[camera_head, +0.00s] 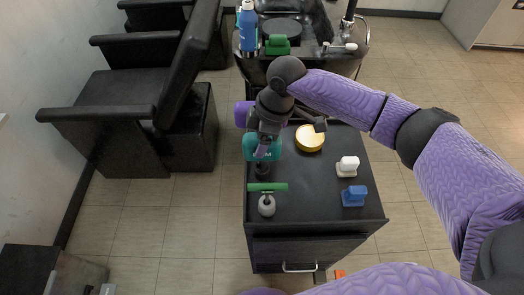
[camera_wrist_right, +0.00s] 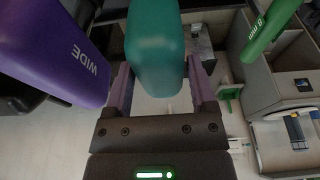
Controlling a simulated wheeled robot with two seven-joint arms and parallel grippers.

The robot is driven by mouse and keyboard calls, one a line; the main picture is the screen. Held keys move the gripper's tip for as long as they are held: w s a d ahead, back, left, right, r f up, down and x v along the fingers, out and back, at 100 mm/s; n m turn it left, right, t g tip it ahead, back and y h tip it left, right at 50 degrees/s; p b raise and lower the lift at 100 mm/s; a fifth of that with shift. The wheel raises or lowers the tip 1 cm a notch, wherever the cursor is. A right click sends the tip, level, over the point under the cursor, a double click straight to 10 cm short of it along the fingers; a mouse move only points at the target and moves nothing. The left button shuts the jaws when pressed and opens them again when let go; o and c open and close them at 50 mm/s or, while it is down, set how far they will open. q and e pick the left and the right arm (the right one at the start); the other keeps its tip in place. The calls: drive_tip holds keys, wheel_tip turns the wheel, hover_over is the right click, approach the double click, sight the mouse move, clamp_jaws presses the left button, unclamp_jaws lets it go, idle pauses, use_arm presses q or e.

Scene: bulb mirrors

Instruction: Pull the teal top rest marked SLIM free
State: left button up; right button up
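The teal top rest (camera_head: 249,147) stands at the left side of the black trolley top, with the end of its white lettering showing. It fills the middle of the wrist view (camera_wrist_right: 155,45). My right gripper (camera_head: 268,150) is over it. In the wrist view its two fingers (camera_wrist_right: 160,85) are spread on either side of the teal rest, with a narrow gap showing by the right finger; firm contact cannot be made out. A purple rest marked WIDE (camera_wrist_right: 60,50) is close on the left; it also shows in the head view (camera_head: 241,113). My left gripper is not in view.
A green-topped piece (camera_head: 267,187) stands nearer on the trolley (camera_head: 310,205). A yellow round tin (camera_head: 309,138), a white piece (camera_head: 347,166) and a blue piece (camera_head: 354,196) are to the right. A black chair (camera_head: 140,110) is left; a blue bottle (camera_head: 248,28) stands behind.

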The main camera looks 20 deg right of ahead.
drive_tip(key=c, duration=0.7)
clamp_jaws()
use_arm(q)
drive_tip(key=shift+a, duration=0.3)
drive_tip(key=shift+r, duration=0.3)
use_arm(e)
drive_tip(key=shift+r, duration=0.2)
use_arm(q)
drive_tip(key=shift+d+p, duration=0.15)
drive_tip(key=shift+p, duration=0.2)
